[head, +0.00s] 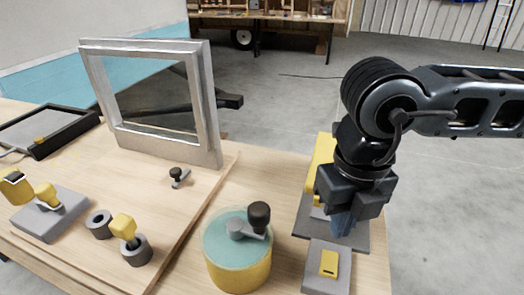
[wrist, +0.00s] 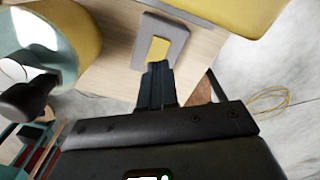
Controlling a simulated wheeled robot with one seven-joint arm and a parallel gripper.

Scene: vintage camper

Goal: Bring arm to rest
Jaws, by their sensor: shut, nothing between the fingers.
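My gripper (head: 343,222) hangs from my black arm at the right of the table in the head view. Its dark blue fingers point down and are shut with nothing between them. They also show in the wrist view (wrist: 157,75), closed together near a grey plate with a yellow switch (wrist: 159,48). In the head view this yellow switch (head: 329,263) sits on its grey plate just in front of my gripper. I cannot tell exactly how high the fingertips are above the table.
A yellow drum with a teal top and black-knobbed lever (head: 238,270) stands left of my gripper. A yellow block (head: 320,165) is partly hidden behind my gripper. A grey window frame (head: 212,100) stands farther back, and knobs on grey bases (head: 133,245) sit at left.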

